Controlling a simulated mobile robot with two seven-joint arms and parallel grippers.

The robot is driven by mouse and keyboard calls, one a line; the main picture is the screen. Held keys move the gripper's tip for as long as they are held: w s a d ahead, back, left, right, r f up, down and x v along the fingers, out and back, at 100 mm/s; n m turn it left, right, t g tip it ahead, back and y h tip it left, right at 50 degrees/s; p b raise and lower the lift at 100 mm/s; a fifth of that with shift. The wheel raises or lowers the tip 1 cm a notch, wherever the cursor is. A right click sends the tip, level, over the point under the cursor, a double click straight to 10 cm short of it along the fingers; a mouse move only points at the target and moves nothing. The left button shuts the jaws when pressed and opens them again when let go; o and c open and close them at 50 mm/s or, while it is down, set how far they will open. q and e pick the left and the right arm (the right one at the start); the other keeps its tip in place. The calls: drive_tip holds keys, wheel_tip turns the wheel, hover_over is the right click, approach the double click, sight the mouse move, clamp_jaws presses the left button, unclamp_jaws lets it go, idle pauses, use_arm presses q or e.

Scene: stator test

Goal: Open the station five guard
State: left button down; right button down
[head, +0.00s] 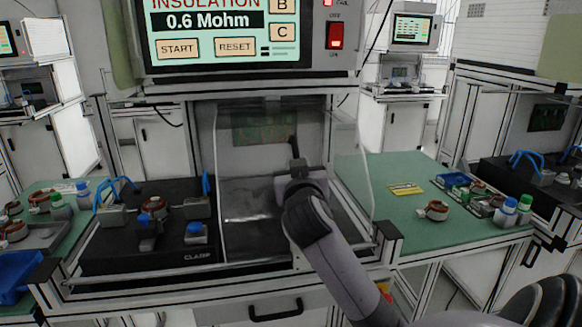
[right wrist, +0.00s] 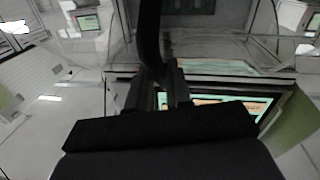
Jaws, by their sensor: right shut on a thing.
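The station guard (head: 240,190) is a clear panel at the middle station, in front of the right part of the dark fixture bed. The clamp side on the left stands uncovered. My right gripper (head: 294,160) is at the panel, shut on a dark upright bar that looks like the guard handle (head: 293,145). In the right wrist view the gripper (right wrist: 160,85) shows around the dark curved bar (right wrist: 150,35). The exact contact is small and dark. My left gripper is not in view.
Above is the tester screen (head: 225,38) reading 0.6 Mohm, with a red switch (head: 336,36). Left of the guard is the black clamp bed (head: 130,255) with blue-handled clamps. The green bench (head: 375,165) at right holds a copper-wound stator (head: 435,210), a yellow label (head: 405,188) and bottles (head: 507,212).

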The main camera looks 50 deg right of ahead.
drive_tip(key=shift+f, duration=0.1)
drive_tip(key=c, duration=1.1)
unclamp_jaws()
drive_tip(key=b+v, duration=0.1)
drive_tip(key=v, duration=0.6)
drive_tip(key=shift+s, duration=0.1)
